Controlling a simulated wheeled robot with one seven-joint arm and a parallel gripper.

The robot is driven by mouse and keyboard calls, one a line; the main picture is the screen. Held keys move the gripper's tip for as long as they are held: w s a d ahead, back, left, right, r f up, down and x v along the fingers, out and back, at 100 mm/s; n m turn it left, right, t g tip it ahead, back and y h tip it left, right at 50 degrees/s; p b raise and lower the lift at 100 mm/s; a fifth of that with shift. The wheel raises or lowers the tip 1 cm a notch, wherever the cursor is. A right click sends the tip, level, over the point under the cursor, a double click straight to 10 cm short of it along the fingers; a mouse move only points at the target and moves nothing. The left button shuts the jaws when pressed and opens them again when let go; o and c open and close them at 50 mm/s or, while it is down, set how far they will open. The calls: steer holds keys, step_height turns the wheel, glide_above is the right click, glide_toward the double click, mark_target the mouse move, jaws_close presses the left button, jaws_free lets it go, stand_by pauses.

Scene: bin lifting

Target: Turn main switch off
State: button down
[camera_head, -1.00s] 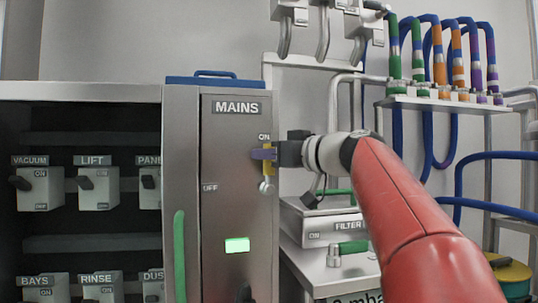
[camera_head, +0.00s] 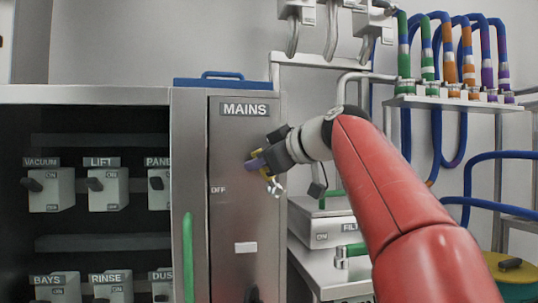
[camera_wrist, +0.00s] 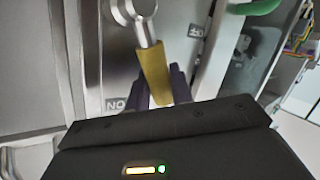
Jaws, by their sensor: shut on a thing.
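The main switch has a yellow handle (camera_head: 269,178) on a metal pivot, on the grey panel marked MAINS (camera_head: 228,145). The handle leans up and to the left from the pivot, between upright and the OFF label (camera_head: 218,190). My gripper (camera_head: 256,164) reaches in from the right with its purple fingers at the handle, partly hiding it and the ON label. In the wrist view, the yellow handle (camera_wrist: 153,72) runs between the purple fingers of my gripper (camera_wrist: 160,90), which are shut on it. The indicator light (camera_head: 245,248) on the panel is white and unlit.
A green handle (camera_head: 188,255) stands left of the panel. Open shelves with smaller switches, such as LIFT (camera_head: 102,188), are farther left.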

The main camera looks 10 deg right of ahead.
steer(key=shift+a+f+n+g+h+p, duration=0.25)
steer(key=shift+a+f+n+h, duration=0.1)
steer(key=shift+a+n+h, duration=0.25)
steer(key=shift+a+f+n+g+h+p, duration=0.2)
steer(key=shift+a+f+n+h, duration=0.1)
steer(key=shift+a+n+h, duration=0.25)
steer(key=shift+a+f+n+h+p, duration=0.35)
steer(key=shift+a+f+n+h, duration=0.1)
steer(key=shift+f+n+h, duration=0.35)
steer(key=shift+a+f+n+g+h, duration=0.25)
steer(key=shift+a+f+n+h, duration=0.05)
steer(key=shift+f+n+h, duration=0.5)
steer(key=shift+a+f+n+h+p, duration=0.1)
steer(key=shift+f+n+h+p, duration=0.35)
steer(key=shift+f+n+h, duration=0.55)
steer(key=shift+f+h, duration=0.15)
steer(key=shift+h, duration=0.1)
steer(key=c, duration=1.6)
jaws_free()
steer(key=shift+o, duration=0.2)
